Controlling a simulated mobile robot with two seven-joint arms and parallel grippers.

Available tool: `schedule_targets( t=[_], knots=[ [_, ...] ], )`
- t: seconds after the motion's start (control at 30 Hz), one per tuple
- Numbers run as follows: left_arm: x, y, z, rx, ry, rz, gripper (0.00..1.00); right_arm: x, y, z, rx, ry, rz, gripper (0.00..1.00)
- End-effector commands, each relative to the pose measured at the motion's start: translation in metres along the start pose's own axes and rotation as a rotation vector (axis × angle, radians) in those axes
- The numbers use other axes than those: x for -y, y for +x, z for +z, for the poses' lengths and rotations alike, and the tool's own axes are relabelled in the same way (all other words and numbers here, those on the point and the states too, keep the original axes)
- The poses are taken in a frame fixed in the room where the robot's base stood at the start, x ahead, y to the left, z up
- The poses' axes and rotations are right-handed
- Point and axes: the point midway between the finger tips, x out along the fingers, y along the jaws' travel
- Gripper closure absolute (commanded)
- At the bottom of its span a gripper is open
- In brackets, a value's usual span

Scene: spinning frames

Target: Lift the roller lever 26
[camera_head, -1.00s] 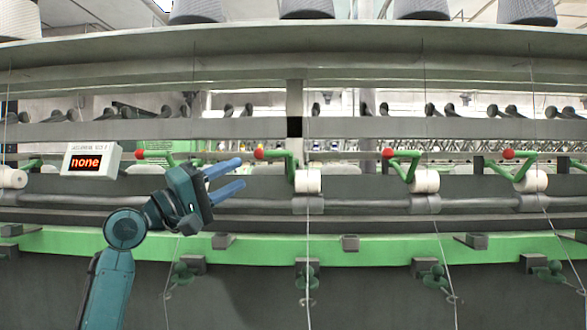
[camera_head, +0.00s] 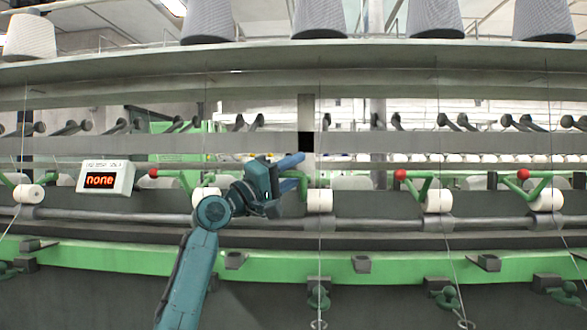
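Several green roller levers with red ball knobs stand in a row, each beside a white roller; no numbers are readable, so I cannot tell which is 26. My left gripper (camera_head: 296,172) is at the lever (camera_head: 303,188) beside the middle white roller (camera_head: 319,201). Its two blue fingers are apart, one above the other, pointing right. The gripper hides this lever's red knob, and I cannot tell whether the fingers touch the lever. Other levers show at the left (camera_head: 165,175), right of middle (camera_head: 408,183) and far right (camera_head: 530,182). My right gripper is not in view.
A display box (camera_head: 105,178) reading "none" hangs at the left. A grey rail (camera_head: 380,220) runs below the rollers, with a green beam (camera_head: 400,265) under it. Thin threads hang down past the rollers. Grey cones (camera_head: 320,18) stand on the top shelf.

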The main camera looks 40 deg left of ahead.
Motion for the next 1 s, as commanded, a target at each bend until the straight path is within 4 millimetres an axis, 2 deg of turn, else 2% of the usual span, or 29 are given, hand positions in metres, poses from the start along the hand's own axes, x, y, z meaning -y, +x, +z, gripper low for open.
schedule_targets(
  t=[0.2, 0.6, 1.0],
  knots=[
    [0.0001, -0.0001, 0.0000, 0.000, 0.000, 0.000, 0.66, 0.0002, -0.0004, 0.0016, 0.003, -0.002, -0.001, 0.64],
    [0.0002, -0.0004, -0.0001, 0.000, 0.000, 0.000, 0.99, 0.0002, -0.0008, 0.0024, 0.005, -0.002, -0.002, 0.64],
    [0.0002, -0.0005, -0.0002, 0.000, 0.000, 0.000, 1.00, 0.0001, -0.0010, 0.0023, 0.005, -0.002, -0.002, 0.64]
  ],
)
